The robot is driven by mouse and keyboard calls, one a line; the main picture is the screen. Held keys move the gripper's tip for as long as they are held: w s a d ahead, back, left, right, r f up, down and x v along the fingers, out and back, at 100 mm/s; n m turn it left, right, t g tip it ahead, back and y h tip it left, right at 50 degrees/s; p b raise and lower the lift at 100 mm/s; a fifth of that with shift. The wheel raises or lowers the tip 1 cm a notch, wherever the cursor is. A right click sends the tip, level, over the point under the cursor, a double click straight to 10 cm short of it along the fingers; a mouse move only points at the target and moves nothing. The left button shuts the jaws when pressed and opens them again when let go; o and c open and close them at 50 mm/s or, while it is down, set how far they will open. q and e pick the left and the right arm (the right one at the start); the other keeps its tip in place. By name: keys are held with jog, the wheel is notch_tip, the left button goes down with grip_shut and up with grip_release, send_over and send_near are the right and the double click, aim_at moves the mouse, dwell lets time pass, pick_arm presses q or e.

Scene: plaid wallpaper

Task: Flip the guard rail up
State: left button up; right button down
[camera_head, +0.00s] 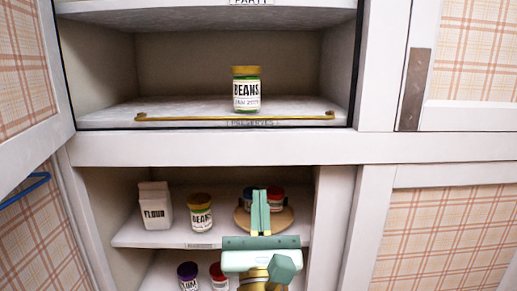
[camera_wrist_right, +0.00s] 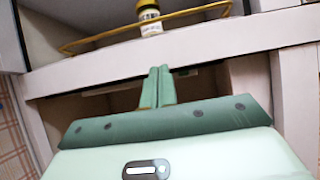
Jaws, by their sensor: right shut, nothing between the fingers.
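The guard rail (camera_head: 236,118) is a thin brass bar along the front edge of the upper shelf marked PRESERVES. It looks low, near the level of the shelf floor. In the right wrist view the rail (camera_wrist_right: 100,38) runs above and beyond my fingertips. A beans jar (camera_head: 246,92) with a gold lid stands upright behind the rail. My right gripper (camera_head: 260,193) is green, shut and empty, with its fingers pointing up. In the head view it is below the rail, in front of the lower shelf, apart from the rail. My left gripper is not in view.
The lower shelf holds a flour container (camera_head: 156,206), another beans jar (camera_head: 200,215) and a round wooden stand (camera_head: 241,222) with jars, partly hidden by my right gripper. More jars stand below. A white ledge (camera_head: 200,149) separates the shelves.

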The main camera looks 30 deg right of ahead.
jog(key=p, duration=0.3)
send_near(258, 136)
jog(key=x, duration=0.4)
jog(key=shift+w+d, duration=0.2)
jog(key=shift+w, duration=0.05)
jog(key=r, duration=0.2)
jog(key=w+r+p, duration=0.1)
jog(key=shift+w+d+r, duration=0.1)
jog(key=shift+d, duration=0.25)
jog(key=shift+r, duration=0.4)
jog(key=shift+w, duration=0.1)
jog(key=shift+w, duration=0.1)
